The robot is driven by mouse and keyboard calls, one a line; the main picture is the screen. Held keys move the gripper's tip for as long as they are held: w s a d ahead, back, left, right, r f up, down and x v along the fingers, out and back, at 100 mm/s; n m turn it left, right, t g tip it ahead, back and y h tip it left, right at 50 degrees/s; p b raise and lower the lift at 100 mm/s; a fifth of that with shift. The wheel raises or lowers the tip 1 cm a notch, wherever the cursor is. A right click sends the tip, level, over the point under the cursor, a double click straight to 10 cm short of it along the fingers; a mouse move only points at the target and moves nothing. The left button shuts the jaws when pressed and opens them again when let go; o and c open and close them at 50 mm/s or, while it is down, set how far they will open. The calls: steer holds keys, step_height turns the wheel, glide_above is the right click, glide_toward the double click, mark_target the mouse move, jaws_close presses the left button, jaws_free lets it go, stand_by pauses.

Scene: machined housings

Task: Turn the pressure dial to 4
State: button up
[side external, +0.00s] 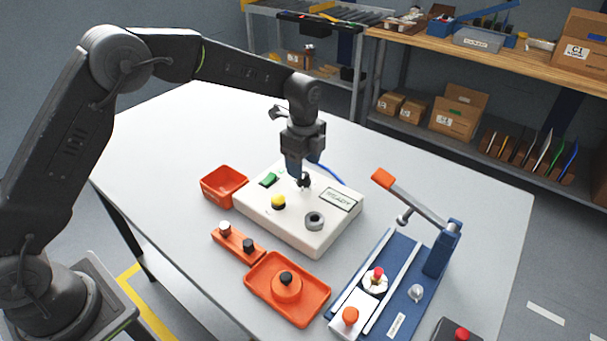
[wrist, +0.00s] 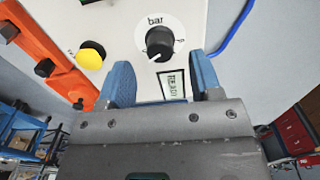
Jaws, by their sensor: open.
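The pressure dial (wrist: 160,40) is a black knob on a white round scale marked "bar", on the white control box (side external: 285,228). In the wrist view its white pointer mark is on the lower edge of the knob; the scale numbers are too small to read. In the side view the dial (side external: 305,181) is small and partly hidden by my gripper. My gripper (wrist: 160,62) has blue fingers spread apart, with the dial between and just beyond their tips. It comes down from above at the dial in the side view (side external: 299,174). I cannot tell whether the fingers touch the knob.
A blue cable runs behind.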

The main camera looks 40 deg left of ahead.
mark_target(304, 174)
steer(key=shift+f, duration=1.95)
steer(key=shift+c, duration=0.2)
steer(key=c, duration=0.9)
